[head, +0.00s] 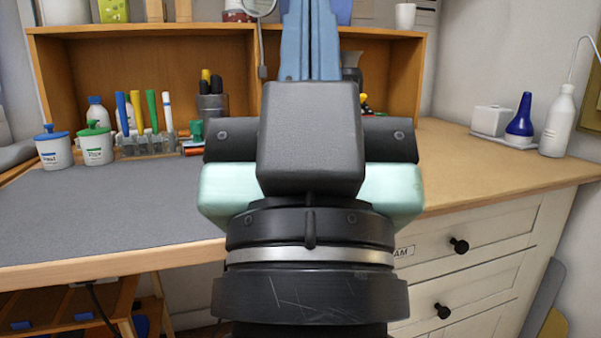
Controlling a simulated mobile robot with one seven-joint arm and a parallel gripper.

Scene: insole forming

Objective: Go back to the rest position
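My gripper (310,45) is in the middle of the head view, seen from behind along my wrist. Light-blue parts, which look like its fingers, stretch away in front of the shelf and run up to the top edge of the picture. A black block and a pale green body hide the base of these parts. I cannot see the fingertips clearly, or whether anything is between them. My dark wrist with its silver ring fills the lower middle.
A workbench with a grey mat (110,220) lies ahead; the mat's middle is clear. A wooden shelf (140,45) stands behind. Two lidded tubs (97,150), a marker rack (150,146), a blue funnel-shaped bottle (521,120) and a white bottle (560,125) stand around. White drawers (480,245) are at right.

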